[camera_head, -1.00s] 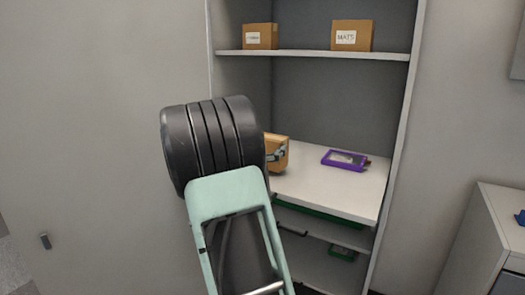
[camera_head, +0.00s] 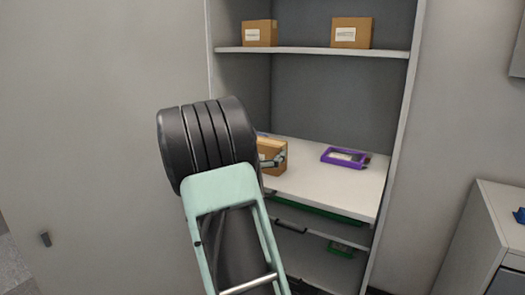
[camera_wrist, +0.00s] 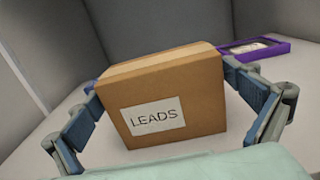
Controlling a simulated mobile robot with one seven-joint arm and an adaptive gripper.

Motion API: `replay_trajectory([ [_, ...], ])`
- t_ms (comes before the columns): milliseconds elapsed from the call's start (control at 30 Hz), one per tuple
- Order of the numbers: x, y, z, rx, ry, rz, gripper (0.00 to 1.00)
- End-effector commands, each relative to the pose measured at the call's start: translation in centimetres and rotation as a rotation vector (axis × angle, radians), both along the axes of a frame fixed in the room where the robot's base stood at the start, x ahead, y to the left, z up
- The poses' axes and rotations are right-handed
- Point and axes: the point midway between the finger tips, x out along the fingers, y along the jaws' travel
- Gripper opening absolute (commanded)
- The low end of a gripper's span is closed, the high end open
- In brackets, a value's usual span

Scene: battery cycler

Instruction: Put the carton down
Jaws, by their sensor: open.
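A brown carton (camera_wrist: 165,95) labelled LEADS stands upright on the white shelf (camera_wrist: 225,140) in the wrist view, slightly turned. My gripper (camera_wrist: 175,95) is open around it, with one blue-padded finger on each side. A gap shows between the right finger and the carton; the left finger is close to its side, and I cannot tell whether they touch. In the head view the carton (camera_head: 272,152) sits at the left of the middle shelf (camera_head: 325,187), partly hidden by my dark wrist. A fingertip shows at its right side.
A purple-framed device (camera_head: 345,157) lies on the same shelf, right of the carton. Two brown cartons stand on the upper shelf, left (camera_head: 260,33) and right (camera_head: 350,33). The cabinet's side panel (camera_head: 400,110) bounds the right. Free shelf surface lies between carton and device.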

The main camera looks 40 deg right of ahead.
Motion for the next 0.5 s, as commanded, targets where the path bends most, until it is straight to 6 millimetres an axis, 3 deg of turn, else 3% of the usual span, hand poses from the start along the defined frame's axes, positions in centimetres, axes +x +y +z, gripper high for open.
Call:
replay_trajectory([
  [133,-0.1,0.4,0.2,0.001,0.001,0.002,1.00],
  [500,-3.1,7.8,0.0,0.001,-0.002,0.004,1.00],
])
